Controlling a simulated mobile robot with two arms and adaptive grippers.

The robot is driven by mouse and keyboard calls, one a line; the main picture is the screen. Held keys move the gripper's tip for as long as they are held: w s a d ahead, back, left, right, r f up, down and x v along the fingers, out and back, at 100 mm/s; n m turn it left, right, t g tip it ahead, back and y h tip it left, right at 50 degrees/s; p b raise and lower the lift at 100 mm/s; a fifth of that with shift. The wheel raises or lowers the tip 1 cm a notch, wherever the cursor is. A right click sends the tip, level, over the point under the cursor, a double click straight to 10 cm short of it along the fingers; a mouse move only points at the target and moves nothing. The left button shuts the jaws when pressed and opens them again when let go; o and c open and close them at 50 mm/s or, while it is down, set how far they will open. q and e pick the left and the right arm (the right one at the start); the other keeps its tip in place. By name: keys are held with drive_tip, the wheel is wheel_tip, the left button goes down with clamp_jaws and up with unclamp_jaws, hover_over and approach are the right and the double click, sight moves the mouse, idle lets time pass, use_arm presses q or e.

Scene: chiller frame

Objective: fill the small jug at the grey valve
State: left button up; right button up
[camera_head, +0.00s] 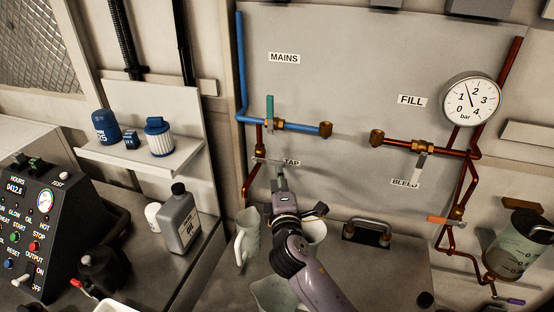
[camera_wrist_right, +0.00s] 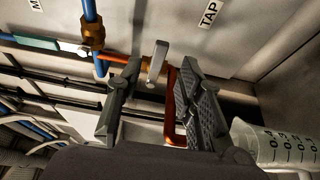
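The grey valve (camera_head: 266,160) is on the copper pipe beside the TAP label. Its grey lever (camera_wrist_right: 157,61) shows between my right fingers in the wrist view. A pale jug with a handle (camera_head: 246,240) stands upright below the lower end of this pipe; it looks like the small jug. Its water level cannot be made out. My right gripper (camera_head: 280,178) is raised at the valve, fingers apart; in the wrist view (camera_wrist_right: 155,95) a gap shows on both sides of the lever. My left gripper is not in view.
Another pale vessel (camera_head: 314,231) is partly hidden behind my right arm, and a larger pale jug (camera_head: 270,294) stands nearer. A teal-handled valve (camera_head: 269,108) is on the blue pipe above. A grey bottle (camera_head: 178,222) stands left. A marked container (camera_head: 525,243) is at far right.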

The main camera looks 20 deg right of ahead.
sight(277, 161)
drive_tip(key=w, duration=0.3)
drive_tip(key=w+d+p, duration=0.1)
drive_tip(key=w, duration=0.2)
drive_tip(key=shift+w+d, duration=0.2)
drive_tip(key=shift+w, duration=0.05)
clamp_jaws()
idle(0.7)
